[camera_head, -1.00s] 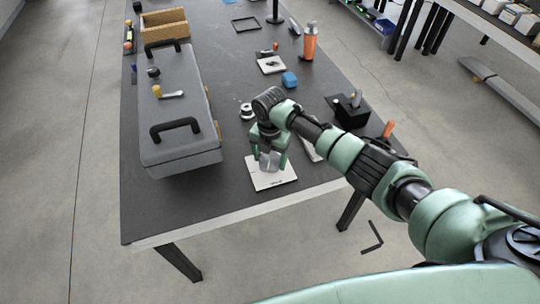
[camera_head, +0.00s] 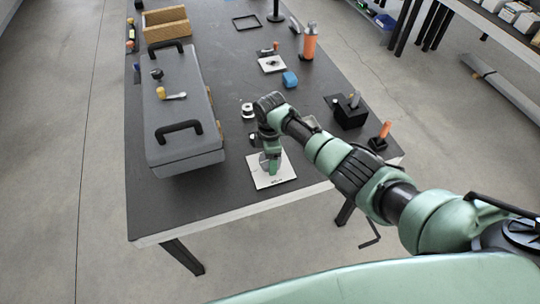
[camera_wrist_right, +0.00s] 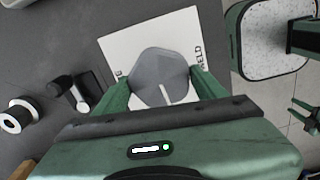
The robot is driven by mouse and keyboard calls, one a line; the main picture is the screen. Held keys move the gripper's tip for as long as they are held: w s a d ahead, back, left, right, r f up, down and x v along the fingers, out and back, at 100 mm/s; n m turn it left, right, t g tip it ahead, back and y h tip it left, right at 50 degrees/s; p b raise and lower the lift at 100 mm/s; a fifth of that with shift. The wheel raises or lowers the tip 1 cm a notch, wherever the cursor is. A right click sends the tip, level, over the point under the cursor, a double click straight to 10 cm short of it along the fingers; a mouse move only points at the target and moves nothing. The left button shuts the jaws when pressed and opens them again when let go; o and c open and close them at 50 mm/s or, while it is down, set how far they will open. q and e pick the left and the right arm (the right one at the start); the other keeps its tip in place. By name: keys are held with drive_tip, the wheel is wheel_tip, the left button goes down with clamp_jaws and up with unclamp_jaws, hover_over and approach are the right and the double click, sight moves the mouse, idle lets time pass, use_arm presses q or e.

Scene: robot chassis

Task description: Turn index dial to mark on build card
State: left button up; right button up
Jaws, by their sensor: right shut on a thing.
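The index dial (camera_wrist_right: 160,78) is a grey faceted knob with a pale pointer line, seen in the right wrist view. It sits on a white card (camera_wrist_right: 184,28) with dark lettering, partly hidden by my gripper; "ELD" is readable at the right edge. The card (camera_head: 284,176) lies near the table's front edge in the head view. My right gripper (camera_wrist_right: 158,88) is shut on the dial, one green finger on each side. In the head view my right gripper (camera_head: 271,164) points down over the card. My left gripper is not in view.
A grey case (camera_head: 178,110) with black handles stands left of the card. A black block (camera_head: 350,114) and an orange-handled tool (camera_head: 385,130) stand to the right. A white spool (camera_head: 247,110) and blue item (camera_head: 290,79) lie farther back.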

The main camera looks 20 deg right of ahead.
drive_tip(key=m+p, duration=0.1)
drive_tip(key=m, duration=0.3)
drive_tip(key=shift+r+m, duration=0.15)
drive_tip(key=shift+m, duration=0.15)
drive_tip(key=m+p, duration=0.1)
drive_tip(key=m, duration=0.3)
drive_tip(key=shift+w+m+p, duration=0.1)
drive_tip(key=shift+m+p, duration=0.2)
drive_tip(key=m+p, duration=0.1)
drive_tip(key=m, duration=0.3)
drive_tip(key=shift+m, duration=0.3)
drive_tip(key=m, duration=0.4)
drive_tip(key=shift+d+m+p, duration=0.1)
drive_tip(key=shift+m+p, duration=0.2)
drive_tip(key=shift+m, duration=0.1)
drive_tip(key=o, duration=1.4)
drive_tip(key=shift+r+p, duration=0.6)
drive_tip(key=shift+r, duration=3.2)
